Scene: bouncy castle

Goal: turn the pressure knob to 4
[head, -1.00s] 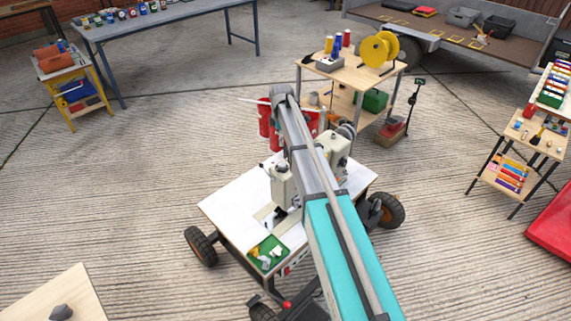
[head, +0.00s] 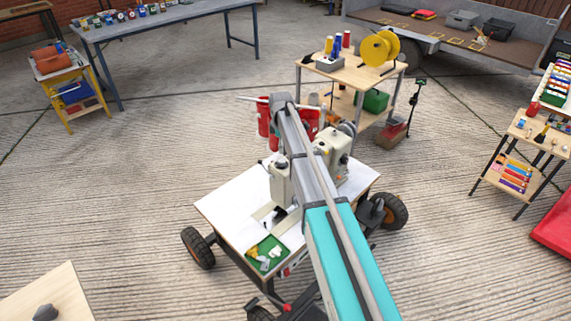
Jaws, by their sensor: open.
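A cream sewing machine (head: 332,152) stands on a white-topped wheeled table (head: 225,208) in the middle of the head view. My arm crosses in front of it and hides much of its body. Its left end shows to the left of my arm, above the table top. I cannot make out the pressure knob or its numbers. My gripper is not visible; the far end of my arm lies over the sewing machine and hides what is below it.
A green tray (head: 281,261) with small items sits at the table's near edge. Red containers (head: 264,122) stand behind the machine. A wooden cart with thread cones and a yellow spool (head: 378,47) stands behind. Concrete floor is open to the left.

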